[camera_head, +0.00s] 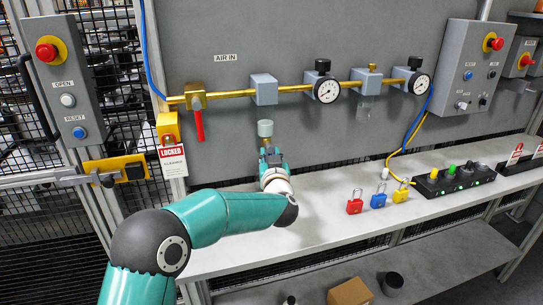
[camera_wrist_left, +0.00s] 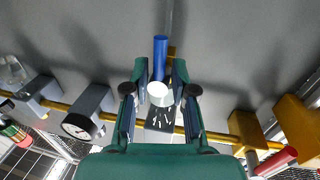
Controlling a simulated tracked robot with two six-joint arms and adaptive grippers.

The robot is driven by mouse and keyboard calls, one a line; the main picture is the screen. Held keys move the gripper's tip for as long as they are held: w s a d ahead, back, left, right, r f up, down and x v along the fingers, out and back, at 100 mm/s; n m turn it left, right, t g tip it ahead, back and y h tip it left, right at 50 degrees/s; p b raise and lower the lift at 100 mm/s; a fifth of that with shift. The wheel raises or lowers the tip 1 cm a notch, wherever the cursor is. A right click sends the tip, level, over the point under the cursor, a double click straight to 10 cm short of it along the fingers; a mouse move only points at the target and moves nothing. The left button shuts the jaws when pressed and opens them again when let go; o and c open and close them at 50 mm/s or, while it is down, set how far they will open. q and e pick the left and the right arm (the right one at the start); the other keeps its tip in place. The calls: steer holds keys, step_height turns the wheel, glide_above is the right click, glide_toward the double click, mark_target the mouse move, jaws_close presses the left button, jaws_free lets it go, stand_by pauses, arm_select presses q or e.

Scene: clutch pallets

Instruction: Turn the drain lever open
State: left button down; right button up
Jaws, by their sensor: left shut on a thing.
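My left gripper (camera_head: 268,154) is just below a grey-white bowl (camera_head: 265,129) that hangs under a block on the brass pipe (camera_head: 225,96). In the left wrist view its fingers (camera_wrist_left: 160,72) are closed in on a blue lever (camera_wrist_left: 160,50), which sticks out past the fingertips. A white round end (camera_wrist_left: 160,95), which looks like the bowl's underside, shows between the fingers. In the head view the gripper hides the lever, so I cannot tell its angle to the pipe there. My right gripper is not in view.
A red-handled valve (camera_head: 198,122) and a "LOCKED" tag (camera_head: 173,161) are to the left. Gauges (camera_head: 327,89) sit along the pipe to the right. Red (camera_head: 355,202), blue (camera_head: 378,197) and yellow (camera_head: 401,192) padlocks stand on the grey shelf (camera_head: 325,235).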

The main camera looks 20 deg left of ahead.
arm_select(q)
steer(key=shift+w+d+r+n+y+b, duration=0.2)
steer(key=shift+n+y+b, duration=0.5)
steer(key=shift+n+b, duration=2.3)
steer(key=shift+w+d+r+n+y+b, duration=0.2)
steer(key=shift+n+y+b, duration=0.5)
steer(key=shift+n+b, duration=2.25)
steer(key=shift+w+d+r+n+y+b, duration=0.1)
steer(key=shift+d+n+y+b, duration=0.4)
steer(key=shift+n+b, duration=2.45)
steer(key=shift+a+f+n+p, duration=0.1)
steer(key=shift+a+n+p, duration=0.15)
steer(key=shift+n+p, duration=0.85)
steer(key=c, duration=1.2)
jaws_free()
steer(key=shift+s, duration=0.1)
steer(key=v, duration=1.2)
steer(key=shift+f, duration=0.25)
